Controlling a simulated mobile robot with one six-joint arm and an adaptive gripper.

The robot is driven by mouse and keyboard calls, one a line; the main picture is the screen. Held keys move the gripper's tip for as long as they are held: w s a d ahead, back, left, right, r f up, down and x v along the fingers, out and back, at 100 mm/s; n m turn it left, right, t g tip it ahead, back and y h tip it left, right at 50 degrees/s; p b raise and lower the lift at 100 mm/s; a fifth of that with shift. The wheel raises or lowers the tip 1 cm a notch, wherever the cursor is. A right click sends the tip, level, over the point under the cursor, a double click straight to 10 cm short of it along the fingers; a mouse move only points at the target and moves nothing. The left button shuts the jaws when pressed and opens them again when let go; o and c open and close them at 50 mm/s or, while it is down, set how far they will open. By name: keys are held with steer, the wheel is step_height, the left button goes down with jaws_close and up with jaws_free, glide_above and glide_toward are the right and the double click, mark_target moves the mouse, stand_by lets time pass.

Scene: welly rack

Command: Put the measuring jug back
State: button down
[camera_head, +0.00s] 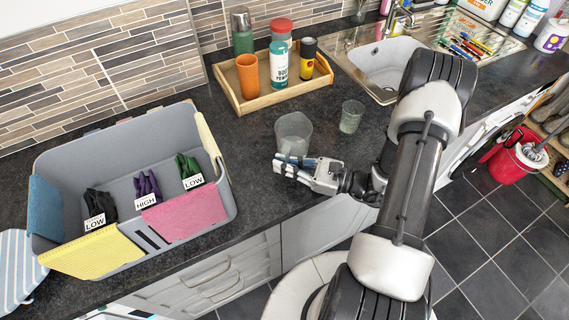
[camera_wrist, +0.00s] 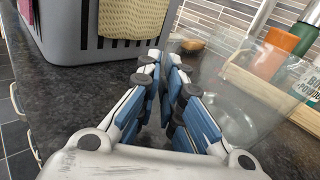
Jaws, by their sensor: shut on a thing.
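The clear measuring jug (camera_head: 293,133) is upright at the middle of the dark worktop, just beyond my gripper (camera_head: 292,164). It also shows in the wrist view (camera_wrist: 235,95), see-through, beside the right finger. My gripper (camera_wrist: 166,68) has its blue-padded fingers close together, shut on the jug at its near side. The fingers hide the part they grip. I cannot tell whether the jug's base touches the worktop.
A grey crate (camera_head: 222,208) with dark gloves and cloths stands left. A wooden tray (camera_head: 259,103) with an orange cup (camera_head: 247,77) and bottles is behind the jug. A small glass (camera_head: 351,117) stands to the right, before the sink (camera_head: 388,68). Some worktop between crate and jug is clear.

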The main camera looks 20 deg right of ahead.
steer(key=c, duration=1.8)
jaws_free()
steer(key=shift+f, duration=0.1)
steer(key=shift+o, duration=0.2)
